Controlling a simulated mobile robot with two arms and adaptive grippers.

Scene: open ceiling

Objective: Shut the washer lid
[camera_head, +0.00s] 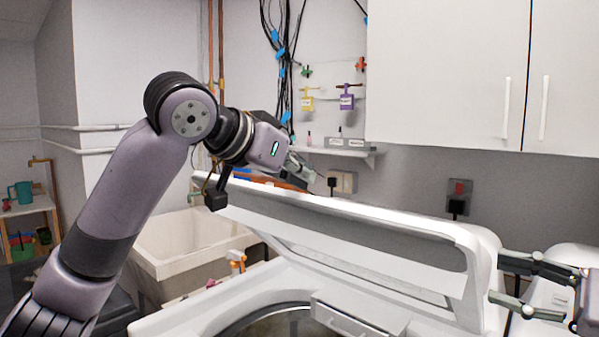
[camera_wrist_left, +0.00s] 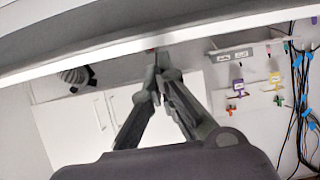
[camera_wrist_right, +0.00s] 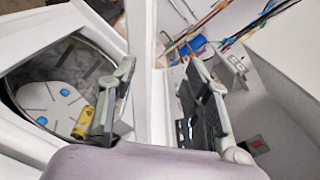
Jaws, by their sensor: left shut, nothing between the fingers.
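The white washer (camera_head: 230,305) stands in front of me, with its drum opening partly visible at the bottom of the head view. Its lid (camera_head: 400,222) is raised and tilted; the lid edge also crosses the top of the left wrist view (camera_wrist_left: 130,46). My left gripper (camera_head: 303,172) is shut and empty at the far side of the lid's upper edge; its closed tips show in the left wrist view (camera_wrist_left: 157,72). My right gripper (camera_head: 498,277) is open at the lid's right end. In the right wrist view, a white edge passes between its spread fingers; contact is unclear.
A utility sink (camera_head: 160,262) stands behind the washer at left. White wall cabinets (camera_head: 450,70) hang above right. A small shelf (camera_head: 335,151) and hanging cables (camera_head: 285,75) are on the back wall. A yellow item (camera_wrist_right: 84,122) shows by the drum.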

